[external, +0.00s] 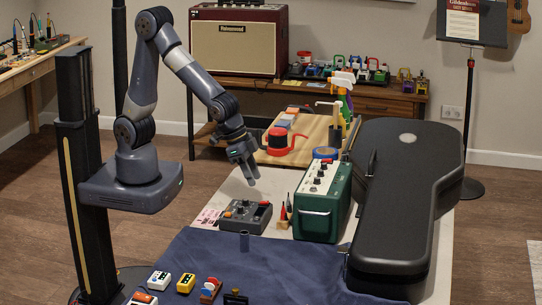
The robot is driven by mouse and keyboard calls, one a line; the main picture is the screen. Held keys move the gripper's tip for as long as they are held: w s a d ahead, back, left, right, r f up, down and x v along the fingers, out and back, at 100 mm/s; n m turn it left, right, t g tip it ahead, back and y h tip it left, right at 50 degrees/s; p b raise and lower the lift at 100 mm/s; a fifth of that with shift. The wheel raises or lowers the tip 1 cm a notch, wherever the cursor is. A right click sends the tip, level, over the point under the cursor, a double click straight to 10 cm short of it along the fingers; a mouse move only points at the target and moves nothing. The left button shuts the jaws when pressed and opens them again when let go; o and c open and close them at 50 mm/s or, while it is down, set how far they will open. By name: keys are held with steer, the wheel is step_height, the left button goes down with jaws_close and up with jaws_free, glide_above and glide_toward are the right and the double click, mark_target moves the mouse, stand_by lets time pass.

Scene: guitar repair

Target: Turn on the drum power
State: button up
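A dark grey box with knobs (240,217), which looks like the drum machine, lies on the pale part of the workbench, left of a green amplifier-like unit. Its power switch is too small to make out. My gripper (251,180) points down above and slightly behind this box, apart from it. Nothing shows between its fingers, but their gap is too small to judge.
The green unit (315,222) with knobs on top and a large black guitar case (406,170) stand to the right. Small tools stand between box and green unit. Several small pedals (186,283) lie on the blue cloth (300,270) in front.

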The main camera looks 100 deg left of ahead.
mark_target(264, 202)
steer(key=x, duration=0.6)
steer(key=shift+w+f, duration=0.2)
steer(key=shift+f, duration=0.1)
jaws_close()
